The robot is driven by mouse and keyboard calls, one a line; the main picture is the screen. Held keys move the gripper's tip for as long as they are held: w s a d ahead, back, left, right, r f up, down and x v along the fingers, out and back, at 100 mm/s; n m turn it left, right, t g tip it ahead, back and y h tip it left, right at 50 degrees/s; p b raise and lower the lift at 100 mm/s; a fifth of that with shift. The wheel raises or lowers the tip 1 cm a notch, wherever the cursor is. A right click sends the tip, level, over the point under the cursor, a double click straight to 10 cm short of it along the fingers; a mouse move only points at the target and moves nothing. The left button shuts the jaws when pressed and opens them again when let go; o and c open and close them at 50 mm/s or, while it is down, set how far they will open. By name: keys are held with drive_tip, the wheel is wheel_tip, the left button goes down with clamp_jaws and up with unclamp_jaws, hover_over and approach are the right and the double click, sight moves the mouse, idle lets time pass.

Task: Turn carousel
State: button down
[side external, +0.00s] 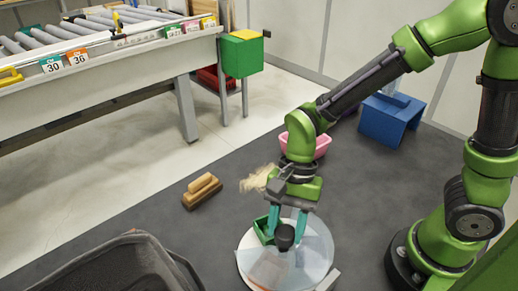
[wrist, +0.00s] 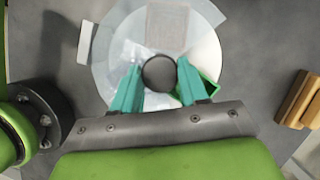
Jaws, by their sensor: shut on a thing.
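The carousel (side external: 316,245) is a round, pale disc with clear and white sectors, lying on the dark grey surface. It also shows in the wrist view (wrist: 205,45). A black round knob (side external: 285,236) stands at its middle, and the wrist view shows the knob (wrist: 159,72) from above. My gripper (side external: 286,226) points down over the disc, with its teal fingers shut on the knob from both sides. In the wrist view the fingertips (wrist: 159,74) flank the knob. A small green bin (side external: 263,230) sits on the disc beside the fingers, partly hidden in the wrist view (wrist: 209,86).
A wooden block with a handle (side external: 202,190) lies left of the carousel. A pink tub (side external: 318,146) and a beige bundle (side external: 257,179) are behind my gripper. A blue stand (side external: 391,118) is at the back right. A black mesh container (side external: 120,268) fills the front left.

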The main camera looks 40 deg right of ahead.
drive_tip(key=m+t, duration=0.1)
drive_tip(key=m, duration=0.3)
drive_tip(key=shift+s+d+m+t, duration=0.1)
drive_tip(key=shift+s+m+t, duration=0.05)
drive_tip(key=shift+m+t, duration=0.2)
drive_tip(key=m+t, duration=0.1)
drive_tip(key=m, duration=0.2)
drive_tip(key=shift+s+m+t, duration=0.1)
drive_tip(key=shift+m+t, duration=0.15)
drive_tip(key=shift+m, duration=0.1)
drive_tip(key=m+t, duration=0.1)
drive_tip(key=m, duration=0.3)
drive_tip(key=shift+t, duration=0.3)
drive_tip(key=shift+s+m+t+h, duration=0.1)
drive_tip(key=shift+m+t+h, duration=0.35)
drive_tip(key=shift+m, duration=1.15)
drive_tip(key=c, duration=0.6)
unclamp_jaws()
